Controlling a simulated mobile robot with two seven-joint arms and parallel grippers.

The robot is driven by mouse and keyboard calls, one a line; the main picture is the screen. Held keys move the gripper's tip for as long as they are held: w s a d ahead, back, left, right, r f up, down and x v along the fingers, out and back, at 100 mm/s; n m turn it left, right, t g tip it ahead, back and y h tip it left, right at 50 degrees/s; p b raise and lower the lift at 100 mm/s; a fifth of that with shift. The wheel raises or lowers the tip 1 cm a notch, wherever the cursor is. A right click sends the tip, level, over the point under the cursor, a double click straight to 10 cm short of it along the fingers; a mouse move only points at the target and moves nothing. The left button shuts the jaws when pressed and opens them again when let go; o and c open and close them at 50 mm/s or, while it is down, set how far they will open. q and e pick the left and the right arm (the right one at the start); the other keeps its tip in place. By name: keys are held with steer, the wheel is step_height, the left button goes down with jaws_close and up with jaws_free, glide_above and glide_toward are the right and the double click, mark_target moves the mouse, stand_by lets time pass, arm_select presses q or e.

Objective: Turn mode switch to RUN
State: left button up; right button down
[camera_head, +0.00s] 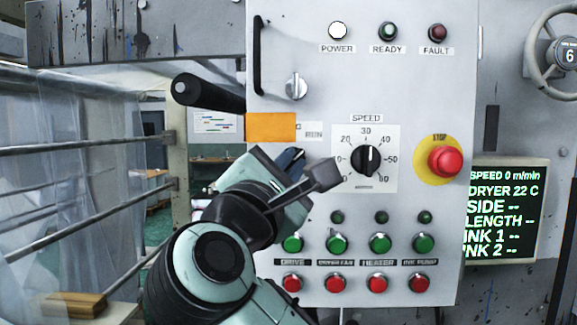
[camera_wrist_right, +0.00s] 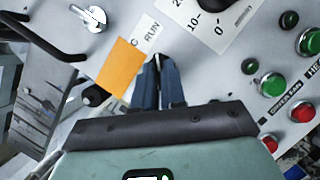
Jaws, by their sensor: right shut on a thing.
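The white control panel (camera_head: 400,270) fills the middle of the head view. A RUN label (camera_head: 313,133) sits on it, partly covered by an orange tag (camera_head: 270,127); both show in the wrist view, the label (camera_wrist_right: 151,32) just above the fingertips. My right gripper (camera_head: 292,158) reaches the panel just below this label. In the wrist view its dark fingers (camera_wrist_right: 157,64) are close together on a small part at the panel, which seems to be the mode switch. The fingers hide nearly all of it, so its setting cannot be read. My left gripper is not in view.
A silver latch knob (camera_head: 296,87) is above the label. The speed dial (camera_head: 366,160) and red stop button (camera_head: 445,161) lie to the right. Green buttons (camera_head: 337,243) and red buttons (camera_head: 335,283) line the panel below. A black handle (camera_head: 208,93) juts out at left.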

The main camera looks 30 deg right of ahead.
steer(key=shift+r, duration=0.1)
steer(key=c, duration=1.2)
jaws_free()
arm_select(q)
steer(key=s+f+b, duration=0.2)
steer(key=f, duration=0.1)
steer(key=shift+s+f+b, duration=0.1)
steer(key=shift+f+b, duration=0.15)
steer(key=shift+b, duration=0.15)
arm_select(e)
steer(key=v, duration=1.3)
steer(key=shift+s, duration=0.1)
